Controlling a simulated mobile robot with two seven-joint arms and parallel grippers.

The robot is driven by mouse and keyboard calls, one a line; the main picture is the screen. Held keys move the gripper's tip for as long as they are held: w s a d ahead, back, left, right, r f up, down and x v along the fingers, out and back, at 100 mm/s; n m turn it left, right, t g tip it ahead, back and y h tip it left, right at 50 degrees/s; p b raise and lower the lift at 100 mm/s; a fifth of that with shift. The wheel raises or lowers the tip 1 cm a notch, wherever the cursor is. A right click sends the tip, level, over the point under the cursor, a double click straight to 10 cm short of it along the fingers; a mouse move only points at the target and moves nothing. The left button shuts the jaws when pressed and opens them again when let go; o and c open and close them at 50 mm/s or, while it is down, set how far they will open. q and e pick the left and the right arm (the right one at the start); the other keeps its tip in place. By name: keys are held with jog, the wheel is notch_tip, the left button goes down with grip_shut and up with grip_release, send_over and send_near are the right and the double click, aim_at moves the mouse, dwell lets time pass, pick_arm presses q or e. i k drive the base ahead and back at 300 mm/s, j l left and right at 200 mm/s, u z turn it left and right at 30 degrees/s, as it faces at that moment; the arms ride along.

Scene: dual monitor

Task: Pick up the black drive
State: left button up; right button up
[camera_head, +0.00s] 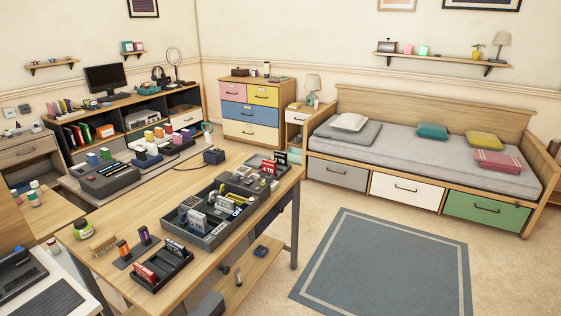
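Drives show in three places on the wooden table (130,205). A small black tray (165,268) near the table's front holds a red drive (145,272) and a dark, black-looking drive (175,247). A larger grey compartment tray (207,243) holds several upright drives with white labels (197,220) and dark ones among them. A dark holder at the table's far right holds red-and-black drives (268,167) marked 4TB. Several drives look black, and I cannot tell which one is meant. Neither of my grippers is in view.
An orange-and-black item (123,248) and a purple one (144,235) stand beside the black tray. A small green-lidded jar (83,230) is at the table's left. A low shelf lies under the table. A grey rug (385,265) and open floor lie to the right, before the bed (420,150).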

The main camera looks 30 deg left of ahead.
aim_at(280, 157)
jog(key=i, duration=2)
jog(key=i+u, duration=0.4)
jog(key=i+l+u, duration=0.2)
jog(key=i+u, duration=0.25)
jog(key=i, duration=0.15)
jog(key=i+l+u, duration=0.2)
jog(key=u, duration=0.25)
jog(key=i+l+u, duration=0.25)
jog(key=u, duration=0.25)
jog(key=i+l+u, duration=0.15)
jog(key=l+u, duration=0.3)
jog(key=i+l+u, duration=0.1)
jog(key=l+u, duration=0.15)
jog(key=u, duration=0.2)
